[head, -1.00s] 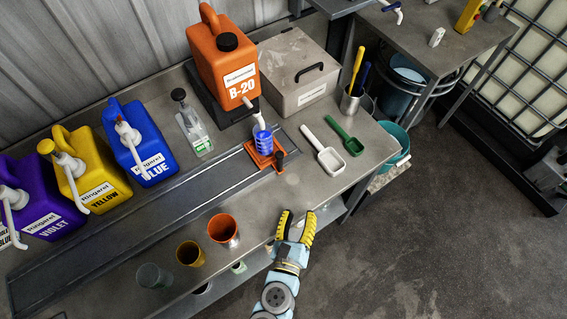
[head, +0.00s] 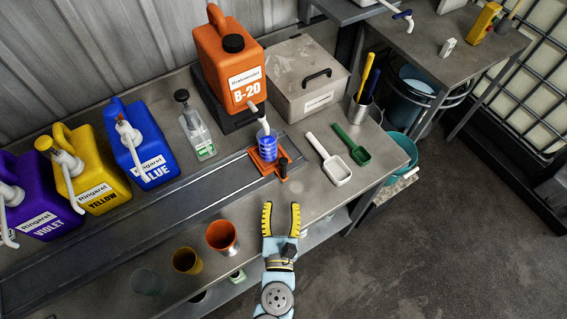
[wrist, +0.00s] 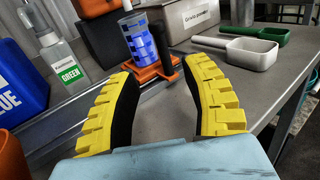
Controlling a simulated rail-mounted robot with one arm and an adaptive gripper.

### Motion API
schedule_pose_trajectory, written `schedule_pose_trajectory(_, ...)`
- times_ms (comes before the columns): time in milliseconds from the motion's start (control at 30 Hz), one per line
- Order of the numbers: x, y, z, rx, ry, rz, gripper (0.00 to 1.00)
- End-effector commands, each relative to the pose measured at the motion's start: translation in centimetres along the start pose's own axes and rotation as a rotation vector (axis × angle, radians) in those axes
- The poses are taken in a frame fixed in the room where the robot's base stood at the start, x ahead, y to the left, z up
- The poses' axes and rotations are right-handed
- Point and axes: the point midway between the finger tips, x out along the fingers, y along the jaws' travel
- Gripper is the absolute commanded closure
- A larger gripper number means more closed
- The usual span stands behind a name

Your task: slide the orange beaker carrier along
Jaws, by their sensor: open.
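The orange beaker carrier (head: 284,170) sits on the dark rail track near its right end, below the orange B-20 canister's spout. It holds a clear beaker with blue contents (head: 267,146) and has a dark upright knob (head: 284,166) on its front right. In the wrist view the carrier (wrist: 152,74) shows beyond the fingers, with the beaker (wrist: 139,40) upright on it. My gripper (head: 281,206) is open and empty, at the bench's front edge, short of the carrier. Its yellow-padded fingers point toward the carrier and the knob (wrist: 165,50) shows between them.
White (head: 336,168) and green (head: 358,152) scoops lie right of the carrier. Orange (head: 222,237) and yellow (head: 187,261) cups stand left of my gripper. Blue (head: 144,150), yellow and violet canisters line the back left. The B-20 canister (head: 228,60) stands behind the carrier. The track (head: 130,235) is clear leftward.

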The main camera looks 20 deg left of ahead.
Motion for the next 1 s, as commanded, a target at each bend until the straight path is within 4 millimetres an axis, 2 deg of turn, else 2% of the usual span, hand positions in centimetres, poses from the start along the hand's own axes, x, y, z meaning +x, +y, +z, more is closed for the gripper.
schedule_pose_trajectory(1000,10.9,0.0,0.1,-0.003,0.000,0.000,0.53)
